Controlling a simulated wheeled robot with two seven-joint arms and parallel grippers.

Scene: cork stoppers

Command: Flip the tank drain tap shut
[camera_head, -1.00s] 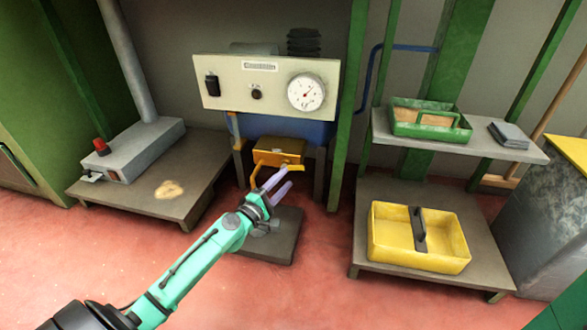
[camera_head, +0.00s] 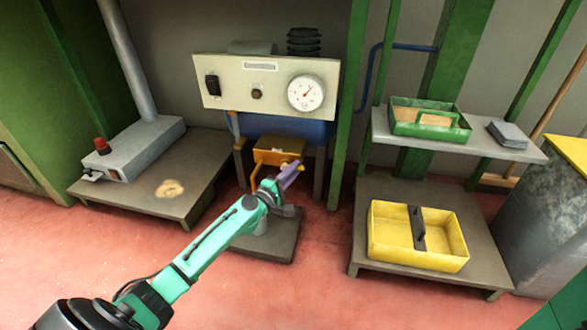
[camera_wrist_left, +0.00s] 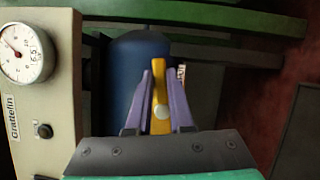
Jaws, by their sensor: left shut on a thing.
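The blue tank (camera_head: 318,131) sits behind a cream panel, and it also shows in the wrist view (camera_wrist_left: 122,85). Below it is a yellow-orange box-like fitting (camera_head: 284,146) with an orange pipe or bracket at its left. The drain tap's yellow lever (camera_wrist_left: 160,75) stands between the two purple fingers of my left gripper (camera_wrist_left: 161,95). In the head view my left gripper (camera_head: 287,174) is at the right front of the fitting, shut on the lever. The fingers hide most of the lever there; only a yellow tip shows. My right gripper is in neither view.
The cream panel (camera_head: 230,90) with switch, knob and gauge (camera_head: 305,93) overhangs the tap. A green post (camera_head: 345,120) stands close at right. A dark low plinth (camera_head: 280,245) lies below. A yellow tray (camera_head: 400,259) sits on the right lower shelf.

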